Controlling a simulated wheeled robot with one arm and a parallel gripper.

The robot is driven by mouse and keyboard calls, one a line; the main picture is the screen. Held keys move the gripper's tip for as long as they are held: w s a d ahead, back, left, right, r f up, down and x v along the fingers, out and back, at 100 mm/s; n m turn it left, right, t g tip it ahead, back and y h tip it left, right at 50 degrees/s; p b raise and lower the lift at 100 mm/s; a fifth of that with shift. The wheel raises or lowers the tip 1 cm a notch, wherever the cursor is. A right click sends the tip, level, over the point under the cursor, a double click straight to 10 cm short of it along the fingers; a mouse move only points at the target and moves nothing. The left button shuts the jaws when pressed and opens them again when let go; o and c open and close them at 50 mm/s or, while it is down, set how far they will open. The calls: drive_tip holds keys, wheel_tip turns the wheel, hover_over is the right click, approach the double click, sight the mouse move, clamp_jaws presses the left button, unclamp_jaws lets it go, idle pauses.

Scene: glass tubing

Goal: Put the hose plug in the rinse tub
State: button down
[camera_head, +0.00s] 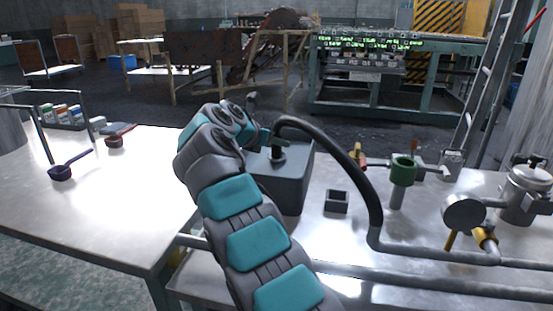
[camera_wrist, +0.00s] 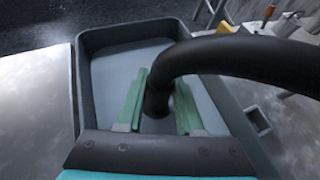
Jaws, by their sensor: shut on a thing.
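The hose plug (camera_wrist: 156,103) is the dark end of a thick black hose (camera_head: 350,165). My gripper (camera_wrist: 160,90) has its green fingers closed on either side of it. In the head view my gripper (camera_head: 277,148) is at the opening of the rinse tub, with the hose arching up and away to the right. The rinse tub (camera_head: 290,190) is a grey box on the metal bench; in the wrist view its dark rim (camera_wrist: 85,85) surrounds a pale interior below the fingers. The plug's lower tip is hidden, so I cannot tell whether it touches the floor.
A small dark open box (camera_head: 337,203) sits right of the tub. A green-topped valve (camera_head: 402,172) and a metal pipe fitting (camera_head: 465,213) stand farther right.

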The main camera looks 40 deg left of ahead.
wheel_tip(320, 180, down, 3)
drive_tip(key=shift+b, duration=0.8)
drive_tip(key=shift+r, duration=0.1)
drive_tip(key=c, duration=0.5)
unclamp_jaws()
drive_tip(key=shift+c, duration=0.2)
